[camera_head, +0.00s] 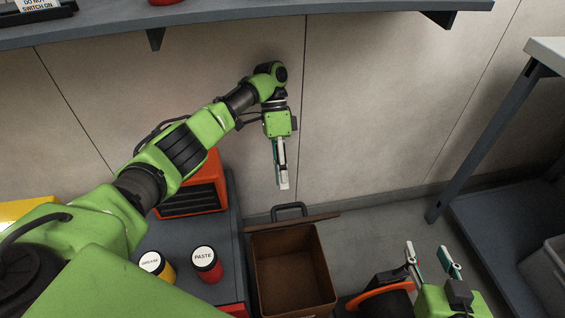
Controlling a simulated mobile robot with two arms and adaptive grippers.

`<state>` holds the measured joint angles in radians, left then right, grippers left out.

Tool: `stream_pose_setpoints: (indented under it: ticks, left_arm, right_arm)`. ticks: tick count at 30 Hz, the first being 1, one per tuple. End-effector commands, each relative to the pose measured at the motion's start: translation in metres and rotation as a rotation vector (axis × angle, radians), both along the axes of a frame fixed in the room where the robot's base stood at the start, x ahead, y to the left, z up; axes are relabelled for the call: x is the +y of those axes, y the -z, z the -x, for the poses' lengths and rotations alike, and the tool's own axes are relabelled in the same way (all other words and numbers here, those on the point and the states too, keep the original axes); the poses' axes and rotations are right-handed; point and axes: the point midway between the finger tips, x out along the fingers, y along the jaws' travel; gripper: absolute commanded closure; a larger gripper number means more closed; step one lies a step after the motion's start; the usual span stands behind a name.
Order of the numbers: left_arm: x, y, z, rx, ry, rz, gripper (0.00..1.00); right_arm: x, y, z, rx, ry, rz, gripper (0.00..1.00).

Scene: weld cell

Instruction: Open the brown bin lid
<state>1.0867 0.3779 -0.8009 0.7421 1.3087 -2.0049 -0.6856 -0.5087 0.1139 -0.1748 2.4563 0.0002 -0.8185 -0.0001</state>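The brown bin (262,262) stands on the floor at the lower middle, and I see into its inside, which looks empty. A thin brown strip (322,217) runs along its back edge with a dark handle (290,207) behind it; this looks like the lid raised and seen nearly edge-on. My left gripper (283,186) points down above and behind the bin, near the handle in the picture and apart from it. Its fingers overlap from this side, so their opening is hidden. My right gripper (433,256) is open and empty, right of the bin.
A grey bench with a paste can (207,264), a grease can (157,266) and an orange-red box (197,188) stands left of the bin. A shelf (220,18) spans the wall above. A grey rack (480,150) stands at right. Floor between bin and rack is partly clear.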

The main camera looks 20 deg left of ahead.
Motion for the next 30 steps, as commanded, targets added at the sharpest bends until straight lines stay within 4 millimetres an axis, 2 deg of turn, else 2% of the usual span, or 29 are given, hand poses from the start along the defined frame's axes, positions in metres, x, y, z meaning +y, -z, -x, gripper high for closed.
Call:
stream_pose_setpoints:
  ticks: [6,12,17,30]
  left_arm:
    - [0.000,-0.039,0.001,-0.001,0.005,0.000,0.74]
    - [-0.002,-0.062,0.002,0.002,0.006,0.005,0.74]
    - [-0.003,-0.068,0.002,0.004,0.007,0.007,0.74]
    - [-0.003,-0.068,0.002,0.004,0.007,0.007,0.74]
  right_arm:
    - [0.000,0.000,0.000,0.002,0.000,0.000,0.60]
    - [0.000,0.000,0.000,0.002,0.000,0.000,0.60]
    - [0.000,0.000,0.000,0.002,0.000,0.000,0.60]
    - [0.000,0.000,0.000,0.003,0.000,0.001,0.60]
